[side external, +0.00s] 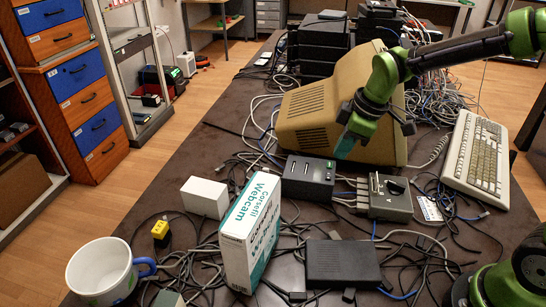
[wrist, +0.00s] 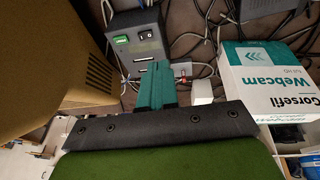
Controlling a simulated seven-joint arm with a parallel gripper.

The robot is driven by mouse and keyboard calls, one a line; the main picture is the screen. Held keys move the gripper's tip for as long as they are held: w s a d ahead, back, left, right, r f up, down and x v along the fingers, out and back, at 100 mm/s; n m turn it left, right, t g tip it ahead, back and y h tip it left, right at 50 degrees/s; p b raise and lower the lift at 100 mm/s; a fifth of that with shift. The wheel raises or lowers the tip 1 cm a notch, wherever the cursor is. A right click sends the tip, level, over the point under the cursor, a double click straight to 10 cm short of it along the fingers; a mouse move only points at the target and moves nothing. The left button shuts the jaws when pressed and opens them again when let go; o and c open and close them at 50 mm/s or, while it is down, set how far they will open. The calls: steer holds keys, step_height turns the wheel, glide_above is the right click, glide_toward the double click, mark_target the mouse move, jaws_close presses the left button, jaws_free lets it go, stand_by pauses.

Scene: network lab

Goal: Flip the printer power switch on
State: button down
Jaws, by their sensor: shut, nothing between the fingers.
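A dark grey box (side external: 310,180) stands on the bench in front of the beige monitor. In the wrist view the grey box (wrist: 139,50) shows a green part, slots and a small black rocker switch (wrist: 145,35) with a light surround. No printer label is readable, and the rocker's position is too small to tell. My gripper (side external: 344,148) is above and behind the right end of the box in the side view. Its teal fingers (wrist: 156,72) are together and empty, pointing towards the box's slotted face. Whether they touch it I cannot tell.
The beige monitor (side external: 325,105) is close behind my gripper. A grey box with a black knob (side external: 385,196) and cables sits to the right. A webcam carton (side external: 249,232), a white box (side external: 205,197) and a black flat box (side external: 343,264) stand nearer. Loose cables cover much of the bench.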

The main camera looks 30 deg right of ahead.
steer(key=shift+v, duration=2.4)
steer(key=shift+a, duration=0.1)
steer(key=shift+w+d+r, duration=0.1)
steer(key=shift+w+d, duration=0.1)
steer(key=shift+d, duration=0.4)
glide_toward(330, 172)
steer(key=x, duration=0.2)
steer(key=a+x, duration=0.1)
steer(key=x, duration=0.2)
steer(key=shift+s, duration=0.1)
steer(key=shift+w+d+f, duration=0.1)
steer(key=shift+f, duration=0.3)
steer(key=shift+w+d+f, duration=0.1)
steer(key=shift+w+f, duration=0.05)
steer(key=shift+f, duration=0.25)
